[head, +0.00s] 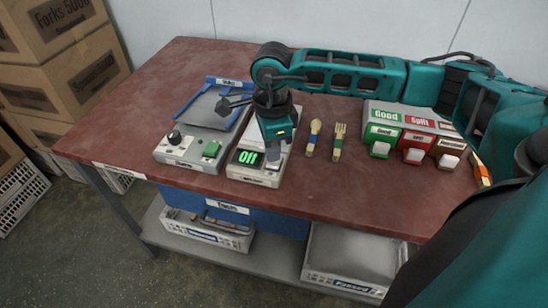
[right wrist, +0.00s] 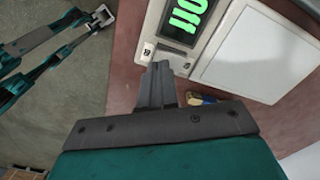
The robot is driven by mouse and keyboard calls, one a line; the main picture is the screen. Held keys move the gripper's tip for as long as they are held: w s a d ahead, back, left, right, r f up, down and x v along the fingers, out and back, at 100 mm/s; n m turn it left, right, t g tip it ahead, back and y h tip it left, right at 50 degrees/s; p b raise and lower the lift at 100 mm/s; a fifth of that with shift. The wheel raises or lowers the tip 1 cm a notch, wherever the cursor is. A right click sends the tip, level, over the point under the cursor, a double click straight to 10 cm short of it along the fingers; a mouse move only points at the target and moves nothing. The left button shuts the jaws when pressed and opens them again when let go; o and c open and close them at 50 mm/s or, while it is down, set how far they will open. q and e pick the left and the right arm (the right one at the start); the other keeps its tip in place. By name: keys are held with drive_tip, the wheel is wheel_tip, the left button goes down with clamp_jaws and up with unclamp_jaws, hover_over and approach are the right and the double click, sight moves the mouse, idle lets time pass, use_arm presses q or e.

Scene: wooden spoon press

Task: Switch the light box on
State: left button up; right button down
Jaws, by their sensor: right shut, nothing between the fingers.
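Two boxes stand side by side at the table's left. One is a grey box (head: 190,150) with blue guides, a black knob and a green button (head: 211,149). The other is a white box (head: 262,178) with a pale flat panel and a lit green display (head: 248,157). Their labels are too small to show which is the light box. My right gripper (head: 274,156) is shut and empty, low over the white box's front. In the right wrist view its fingertips (right wrist: 162,68) are beside the display (right wrist: 185,17), near a small button (right wrist: 147,52); contact is unclear. My left arm's end (right wrist: 100,20) shows small, jaws unclear.
A wooden spoon (head: 313,138) and fork (head: 338,141) lie right of the white box. The red-brown table (head: 330,195) is clear in front. Cartons (head: 65,75) stand at the left.

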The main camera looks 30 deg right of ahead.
sight(273, 164)
drive_tip(key=shift+f+b, duration=0.85)
drive_tip(key=shift+f, duration=0.15)
idle(0.6)
drive_tip(key=shift+r+p, duration=2.25)
drive_tip(key=shift+r, duration=1.3)
